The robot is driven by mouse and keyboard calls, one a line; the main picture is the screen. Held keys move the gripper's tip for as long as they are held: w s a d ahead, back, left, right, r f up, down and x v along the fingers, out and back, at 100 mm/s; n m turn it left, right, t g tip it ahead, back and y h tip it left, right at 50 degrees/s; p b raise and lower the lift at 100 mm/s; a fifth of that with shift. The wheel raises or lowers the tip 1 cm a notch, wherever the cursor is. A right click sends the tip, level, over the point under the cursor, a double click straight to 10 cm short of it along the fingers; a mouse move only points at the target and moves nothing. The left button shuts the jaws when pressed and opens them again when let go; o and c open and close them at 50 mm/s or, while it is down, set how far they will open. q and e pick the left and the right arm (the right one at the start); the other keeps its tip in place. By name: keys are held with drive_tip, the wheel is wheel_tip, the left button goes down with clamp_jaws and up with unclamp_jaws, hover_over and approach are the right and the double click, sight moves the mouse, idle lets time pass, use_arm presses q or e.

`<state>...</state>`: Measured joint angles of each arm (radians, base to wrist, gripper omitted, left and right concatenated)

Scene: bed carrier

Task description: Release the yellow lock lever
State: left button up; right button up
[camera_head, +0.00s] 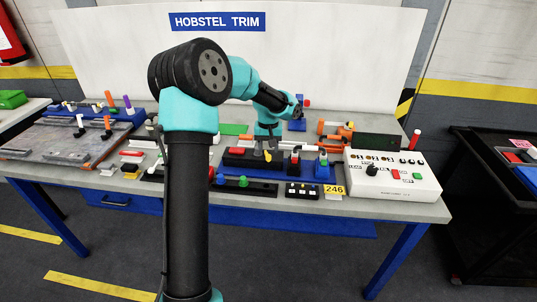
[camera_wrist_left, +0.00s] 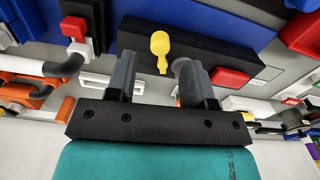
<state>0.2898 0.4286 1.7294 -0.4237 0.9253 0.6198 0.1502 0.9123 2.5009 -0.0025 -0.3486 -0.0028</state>
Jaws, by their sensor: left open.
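The yellow lock lever (camera_head: 268,155) sticks up from a black block on the workbench, below my left gripper (camera_head: 267,143). In the left wrist view the yellow lever (camera_wrist_left: 160,46) has a round knob and a narrow stem. It stands between and just beyond the fingertips of my left gripper (camera_wrist_left: 155,66). The two dark fingers are spread apart, with nothing held between them. I cannot tell whether either finger touches the lever. My right gripper is not in the frames.
The black block (camera_wrist_left: 215,62) carries a red button (camera_wrist_left: 230,77). A white control box (camera_head: 395,185) with buttons stands to the right. Red and white handles (camera_wrist_left: 76,38) stand close beside the lever. The workbench (camera_head: 415,211) is crowded, with free room mainly along its front edge.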

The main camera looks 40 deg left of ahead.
sight(268, 155)
use_arm(q)
drive_tip(key=shift+f, duration=1.8)
drive_tip(key=shift+c, duration=0.5)
clamp_jaws()
drive_tip(key=shift+s+a+m, duration=0.25)
drive_tip(key=shift+a+m, duration=0.05)
drive_tip(key=shift+m, duration=0.7)
drive_tip(key=shift+s+a+m, duration=0.25)
drive_tip(key=shift+m, duration=0.75)
